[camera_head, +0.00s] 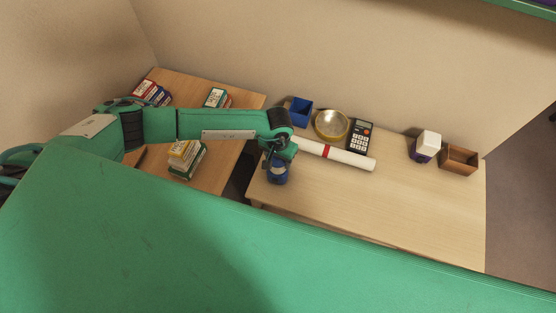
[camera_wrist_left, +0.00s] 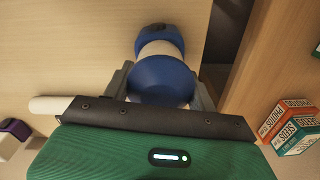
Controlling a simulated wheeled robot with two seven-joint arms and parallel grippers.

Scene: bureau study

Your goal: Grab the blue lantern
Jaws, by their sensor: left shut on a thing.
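The blue lantern (camera_head: 277,172) is at the left end of the light wooden desk (camera_head: 400,215) in the head view. It has a blue top and base with a pale middle part. My left gripper (camera_head: 277,158) is above it and shut on it. In the left wrist view the lantern (camera_wrist_left: 162,78) sits between the two fingers of my left gripper (camera_wrist_left: 160,88), one on each side. I cannot tell whether its base touches the desk. My right gripper is not in view.
Behind the lantern are a rolled white paper with a red band (camera_head: 345,157), a blue box (camera_head: 299,111), a brass bowl (camera_head: 331,124) and a calculator (camera_head: 360,136). A white-and-purple item (camera_head: 427,146) and brown box (camera_head: 459,160) stand right. Book stacks (camera_head: 187,160) are left. The desk's front right is clear.

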